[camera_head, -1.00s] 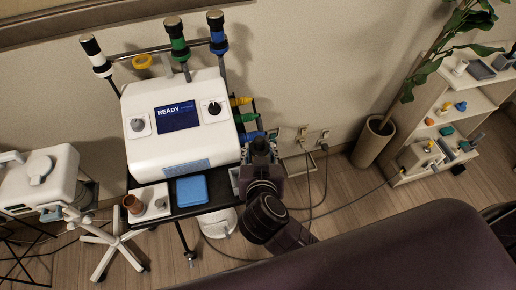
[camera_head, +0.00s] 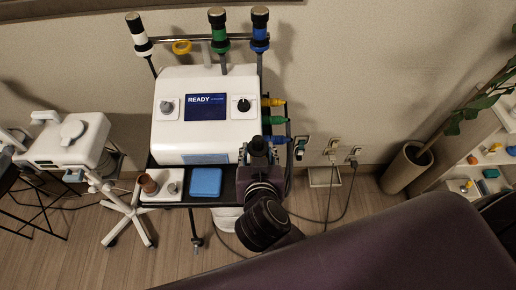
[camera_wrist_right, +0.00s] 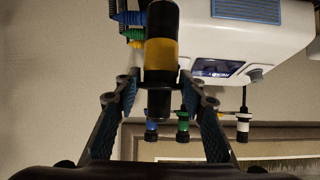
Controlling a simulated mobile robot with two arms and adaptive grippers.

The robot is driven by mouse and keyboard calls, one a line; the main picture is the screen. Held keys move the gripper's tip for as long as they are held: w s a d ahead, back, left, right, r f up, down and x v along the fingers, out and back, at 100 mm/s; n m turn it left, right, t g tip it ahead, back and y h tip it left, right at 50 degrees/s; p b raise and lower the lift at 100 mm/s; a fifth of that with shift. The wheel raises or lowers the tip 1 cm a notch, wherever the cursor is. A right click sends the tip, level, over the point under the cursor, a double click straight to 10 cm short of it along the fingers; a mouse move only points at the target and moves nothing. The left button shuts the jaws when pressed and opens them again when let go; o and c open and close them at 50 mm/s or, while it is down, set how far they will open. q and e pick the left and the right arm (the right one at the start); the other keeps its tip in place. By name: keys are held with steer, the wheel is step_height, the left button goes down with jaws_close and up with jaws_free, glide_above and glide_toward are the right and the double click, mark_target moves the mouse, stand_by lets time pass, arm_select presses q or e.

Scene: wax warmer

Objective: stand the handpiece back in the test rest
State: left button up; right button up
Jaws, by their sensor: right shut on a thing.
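My right gripper (camera_head: 258,160) is beside the right front corner of the white machine, above the right end of the black shelf. In the right wrist view its two fingers (camera_wrist_right: 160,92) are shut on a dark handpiece with a yellow band (camera_wrist_right: 161,52). From the head, my arm largely hides this handpiece. On the shelf's left part is a small white block (camera_head: 160,199) with a brown cup (camera_head: 148,184) and a grey knob-like piece; I cannot tell if this is the test rest. My left gripper is not in view.
White, green and blue handpieces (camera_head: 218,30) stand along the rail behind the machine (camera_head: 182,132); a yellow ring (camera_head: 181,47) there is empty. A blue pad (camera_head: 205,183) lies on the shelf. Coloured plugs (camera_head: 273,121) stick out at right. A dark padded surface (camera_head: 400,245) fills the front.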

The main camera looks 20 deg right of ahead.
steer(key=shift+d+r+p, duration=0.1)
steer(key=shift+r+p, duration=0.15)
steer(key=shift+p, duration=0.4)
step_height(320, 180, down, 3)
steer(key=shift+f+b, duration=0.15)
steer(key=shift+b, duration=0.45)
steer(key=shift+f+b, duration=0.35)
steer(key=shift+f, duration=0.95)
steer(key=shift+f+p, duration=0.1)
steer(key=shift+p, duration=0.35)
steer(key=shift+f, duration=0.2)
